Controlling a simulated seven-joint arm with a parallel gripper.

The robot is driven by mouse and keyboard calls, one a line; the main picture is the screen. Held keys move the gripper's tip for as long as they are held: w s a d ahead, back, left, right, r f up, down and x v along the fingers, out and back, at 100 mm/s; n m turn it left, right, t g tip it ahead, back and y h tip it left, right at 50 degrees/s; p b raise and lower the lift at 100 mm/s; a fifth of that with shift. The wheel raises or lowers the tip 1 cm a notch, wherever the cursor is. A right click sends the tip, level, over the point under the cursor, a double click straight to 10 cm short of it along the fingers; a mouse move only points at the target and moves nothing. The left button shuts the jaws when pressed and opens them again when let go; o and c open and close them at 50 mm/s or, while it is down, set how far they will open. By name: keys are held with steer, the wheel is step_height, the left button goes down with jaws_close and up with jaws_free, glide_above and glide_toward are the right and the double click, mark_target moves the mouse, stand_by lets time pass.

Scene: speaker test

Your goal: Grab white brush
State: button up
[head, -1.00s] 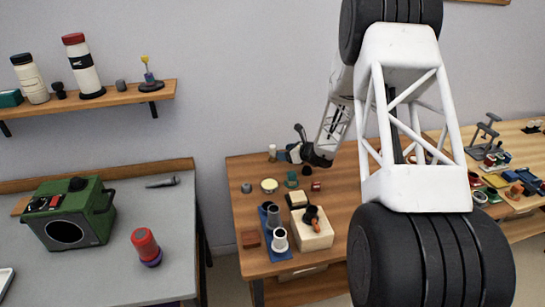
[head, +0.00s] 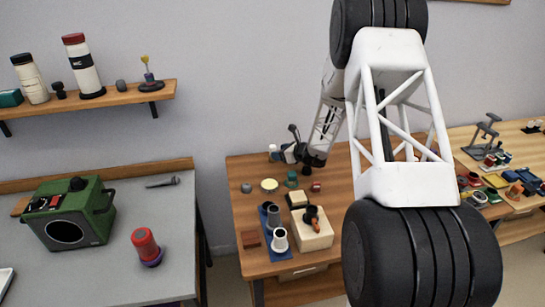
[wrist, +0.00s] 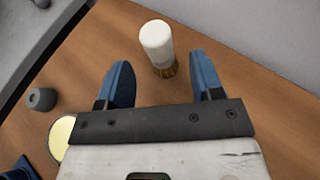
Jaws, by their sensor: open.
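The white brush (wrist: 157,38) has a white cylindrical handle and tan bristles at its lower end in the wrist view. It stands at the back of the wooden table and shows small in the head view (head: 272,148). My gripper (wrist: 160,72) has two blue fingers spread apart with nothing held between them. The bristle end appears between and just beyond the fingertips, with a gap on each side. In the head view my gripper (head: 287,153) is just right of the brush. I cannot tell the exact height between them.
A grey knob-like piece (wrist: 42,99) and a round cream-topped item (wrist: 62,135) lie left of my gripper. The wooden table (head: 240,200) also holds a cream block (head: 312,238) and cups on a blue tray. Bare wood lies right of the brush.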

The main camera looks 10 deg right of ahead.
steer(key=shift+x, duration=2.45)
steer(key=c, duration=1)
steer(key=shift+r, duration=0.15)
steer(key=shift+r, duration=4.9)
